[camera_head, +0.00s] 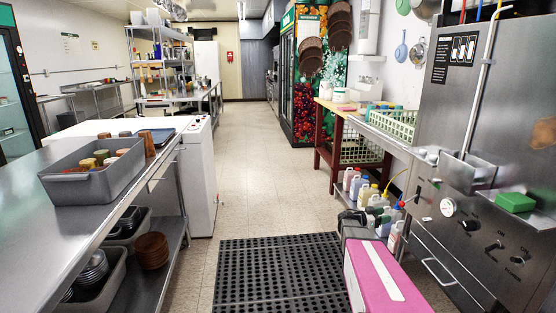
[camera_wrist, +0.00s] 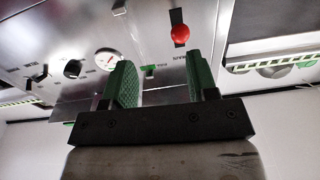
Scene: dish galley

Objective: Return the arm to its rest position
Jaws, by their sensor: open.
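My gripper (camera_wrist: 160,78) shows in the wrist view, with two green ridged fingers standing apart on a dark mount. Nothing is between the fingers. Behind them is a steel machine panel with a white round dial (camera_wrist: 106,59), dark knobs and a red ball (camera_wrist: 180,33). A gap appears to separate the fingers from the panel, but its size is hard to tell. No part of my arm shows in the head view.
In the head view a steel dish machine (camera_head: 471,195) stands at right, with a pink box (camera_head: 380,275) before it. A steel counter (camera_head: 60,225) with a grey bin (camera_head: 98,182) is at left. A black mat (camera_head: 275,270) and clear tiled aisle (camera_head: 248,155) lie between.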

